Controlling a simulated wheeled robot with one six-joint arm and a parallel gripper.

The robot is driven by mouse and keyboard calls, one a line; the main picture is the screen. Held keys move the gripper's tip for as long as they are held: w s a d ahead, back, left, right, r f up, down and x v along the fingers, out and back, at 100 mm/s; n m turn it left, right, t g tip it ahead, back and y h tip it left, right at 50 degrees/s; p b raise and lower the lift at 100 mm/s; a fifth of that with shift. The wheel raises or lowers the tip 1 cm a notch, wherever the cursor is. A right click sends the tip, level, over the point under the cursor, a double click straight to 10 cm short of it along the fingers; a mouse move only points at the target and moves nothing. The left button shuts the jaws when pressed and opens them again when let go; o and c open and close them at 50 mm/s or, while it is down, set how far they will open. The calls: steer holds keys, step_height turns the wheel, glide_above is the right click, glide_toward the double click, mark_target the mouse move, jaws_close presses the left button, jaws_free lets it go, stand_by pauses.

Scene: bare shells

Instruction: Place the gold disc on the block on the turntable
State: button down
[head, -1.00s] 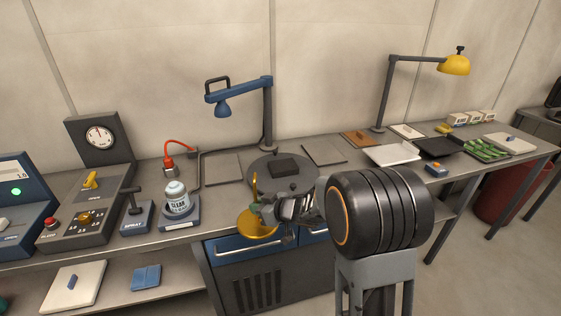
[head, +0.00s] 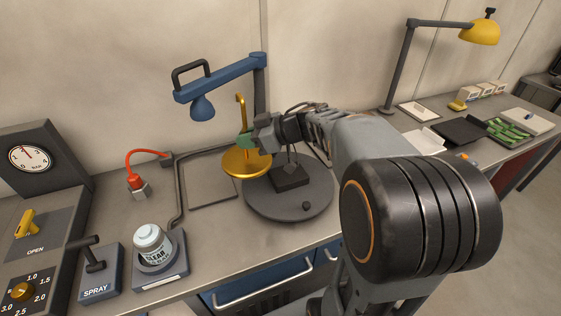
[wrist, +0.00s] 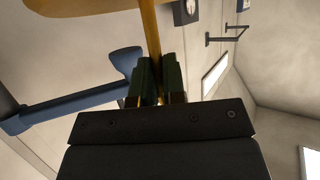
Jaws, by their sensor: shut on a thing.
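The gold disc (head: 246,165) has an upright gold hooked handle. My gripper (head: 246,139) is shut on this handle. The disc is held roughly level above the left rear edge of the dark round turntable (head: 285,205). In the wrist view the gripper's green fingers (wrist: 159,82) close on the gold handle (wrist: 151,40), and part of the gold disc (wrist: 85,6) shows at the top edge.
A blue lamp arm (head: 225,85) stands behind the turntable, its head left of the gold handle. A white can (head: 152,240) on a stand and a spray lever box (head: 100,270) are at the left front. A flat grey panel (head: 205,185) lies left of the turntable.

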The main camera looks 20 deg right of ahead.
steer(key=d, duration=0.2)
steer(key=d+t+h, duration=0.1)
steer(key=shift+w+d+r+m, duration=0.3)
steer(key=shift+d+r+m, duration=0.05)
steer(key=shift+r+m, duration=0.05)
steer(key=s+d, duration=0.8)
steer(key=s, duration=0.2)
steer(key=shift+n+g+y, duration=0.4)
steer(key=shift+w+d+f+p, duration=0.15)
steer(key=shift+w+d+f, duration=0.25)
steer(key=shift+w+f, duration=1.85)
steer(key=shift+w+d+f+p, duration=0.1)
steer(key=shift+w+d+f, duration=0.3)
steer(key=shift+w+f, duration=1.85)
steer(key=shift+w+d+f+p, duration=0.15)
steer(key=shift+w+d+f, duration=0.25)
steer(key=shift+w+f, duration=1.8)
steer(key=shift+f, duration=0.15)
